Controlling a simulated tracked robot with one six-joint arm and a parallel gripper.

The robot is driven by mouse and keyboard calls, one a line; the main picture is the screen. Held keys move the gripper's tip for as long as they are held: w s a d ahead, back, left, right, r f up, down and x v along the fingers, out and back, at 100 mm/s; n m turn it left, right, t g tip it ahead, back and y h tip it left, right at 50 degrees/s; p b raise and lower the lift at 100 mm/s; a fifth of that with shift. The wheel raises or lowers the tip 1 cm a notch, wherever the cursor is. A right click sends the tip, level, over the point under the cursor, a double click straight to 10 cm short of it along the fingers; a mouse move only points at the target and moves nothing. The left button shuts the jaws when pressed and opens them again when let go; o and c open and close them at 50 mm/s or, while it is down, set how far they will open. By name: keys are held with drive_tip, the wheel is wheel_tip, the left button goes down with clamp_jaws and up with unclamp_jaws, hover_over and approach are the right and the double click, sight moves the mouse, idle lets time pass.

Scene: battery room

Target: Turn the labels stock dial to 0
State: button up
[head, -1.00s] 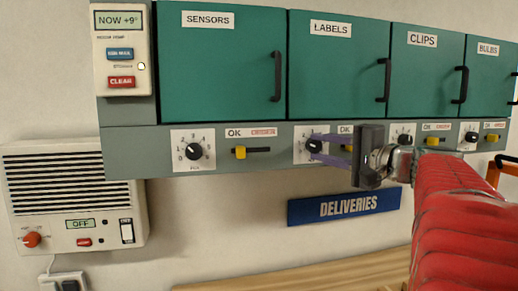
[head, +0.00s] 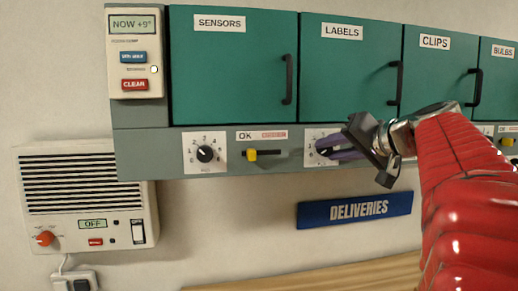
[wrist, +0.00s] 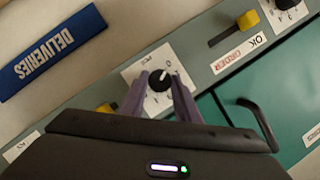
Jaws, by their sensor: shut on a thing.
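The labels stock dial (head: 324,152) is a black knob on a white plate under the green LABELS cabinet (head: 345,75). In the head view my gripper (head: 330,149) covers part of this dial and its plate. In the wrist view the dial (wrist: 161,79) sits between the purple fingertips of my gripper (wrist: 160,82), which are shut on it. The wrist view is strongly tilted. A white mark shows on the knob, but I cannot tell surely which number it points to.
The sensors dial (head: 204,154) and its yellow slider (head: 251,154) are to the left. A blue DELIVERIES sign (head: 355,209) hangs below the panel. A cabinet handle (wrist: 259,121) is close to my gripper in the wrist view. A wall heater (head: 85,200) is at the lower left.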

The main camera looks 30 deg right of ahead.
drive_tip(key=shift+f, duration=0.3)
drive_tip(key=o, duration=1)
drive_tip(key=shift+r, duration=0.2)
drive_tip(key=shift+o, duration=0.2)
drive_tip(key=v, duration=1.3)
drive_tip(key=shift+s+a+r, duration=0.15)
drive_tip(key=shift+s, duration=0.2)
